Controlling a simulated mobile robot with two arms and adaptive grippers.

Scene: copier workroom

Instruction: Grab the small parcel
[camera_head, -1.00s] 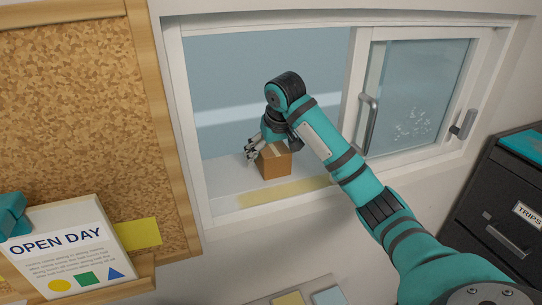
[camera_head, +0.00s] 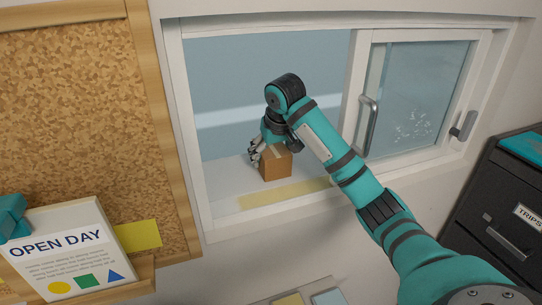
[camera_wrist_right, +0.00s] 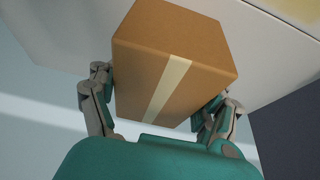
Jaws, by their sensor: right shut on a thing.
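The small parcel (camera_head: 275,164) is a brown cardboard box with a pale tape strip. It stands on the white ledge of the open window, and it also shows in the right wrist view (camera_wrist_right: 172,62). My right gripper (camera_head: 257,156) reaches through the window opening and is shut on the parcel. In the right wrist view the fingers of my right gripper (camera_wrist_right: 162,108) are on two opposite sides of the box. A teal piece at the left edge of the head view may be part of my left arm; my left gripper's fingers do not show.
The window's sliding pane (camera_head: 415,100) covers the right side; its frame borders the opening. A yellow strip (camera_head: 285,192) lies on the sill (camera_head: 222,207). A cork board (camera_head: 70,100) and an "OPEN DAY" sign (camera_head: 68,250) are left. A dark cabinet (camera_head: 500,215) stands right.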

